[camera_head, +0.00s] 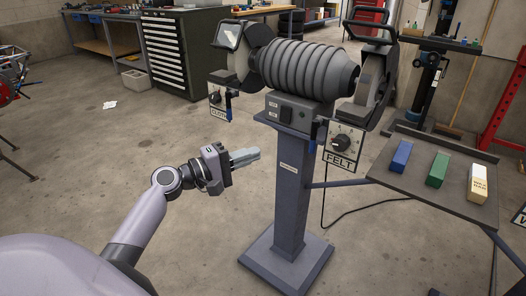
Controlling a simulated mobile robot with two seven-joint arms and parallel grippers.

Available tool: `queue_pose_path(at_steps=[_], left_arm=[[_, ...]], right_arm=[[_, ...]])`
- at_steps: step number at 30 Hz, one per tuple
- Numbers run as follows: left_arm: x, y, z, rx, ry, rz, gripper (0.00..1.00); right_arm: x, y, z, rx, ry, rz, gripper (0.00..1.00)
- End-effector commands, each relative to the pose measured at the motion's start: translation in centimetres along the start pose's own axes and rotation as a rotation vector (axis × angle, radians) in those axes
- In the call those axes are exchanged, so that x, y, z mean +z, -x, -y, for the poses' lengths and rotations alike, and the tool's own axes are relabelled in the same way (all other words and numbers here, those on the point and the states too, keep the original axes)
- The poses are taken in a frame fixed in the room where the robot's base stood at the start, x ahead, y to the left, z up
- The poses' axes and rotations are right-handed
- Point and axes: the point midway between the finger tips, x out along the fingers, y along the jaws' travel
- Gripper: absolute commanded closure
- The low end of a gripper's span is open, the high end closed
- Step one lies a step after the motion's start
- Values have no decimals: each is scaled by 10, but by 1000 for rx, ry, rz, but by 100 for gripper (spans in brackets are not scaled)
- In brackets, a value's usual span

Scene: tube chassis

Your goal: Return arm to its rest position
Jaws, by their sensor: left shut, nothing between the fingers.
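My left gripper (245,156) is at the end of my left arm, which comes in from the lower left. Its fingers are shut with nothing between them and point right. It hangs in open space over the floor, left of the grinder's blue-grey pedestal (289,195) in the picture. The fingertips look close to the pedestal, but I cannot tell the exact gap. My right gripper does not show.
The bench grinder (305,70) stands on the pedestal. A grey tray (400,178) at right bears a blue block (401,156), a green block (437,170) and a whitish block (477,184). A drawer cabinet (170,55) stands behind. The floor at left is mostly clear.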

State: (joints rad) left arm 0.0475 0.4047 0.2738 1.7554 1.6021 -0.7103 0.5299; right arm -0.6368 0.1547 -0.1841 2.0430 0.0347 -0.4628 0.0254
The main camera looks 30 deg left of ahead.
Motion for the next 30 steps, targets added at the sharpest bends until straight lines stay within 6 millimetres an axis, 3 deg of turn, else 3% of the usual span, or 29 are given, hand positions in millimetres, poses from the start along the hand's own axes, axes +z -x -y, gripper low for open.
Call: queue_pose_path(at_steps=[6, 23, 26, 30], left_arm=[[0, 9, 0, -1, -1, 1, 100], [1, 9, 2, -5, -5, 0, 100], [7, 9, 17, -44, -40, -6, 100], [31, 14, 70, -181, -184, -13, 100]], right_arm=[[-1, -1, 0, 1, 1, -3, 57], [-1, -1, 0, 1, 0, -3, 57], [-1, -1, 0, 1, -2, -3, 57], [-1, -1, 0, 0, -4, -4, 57]])
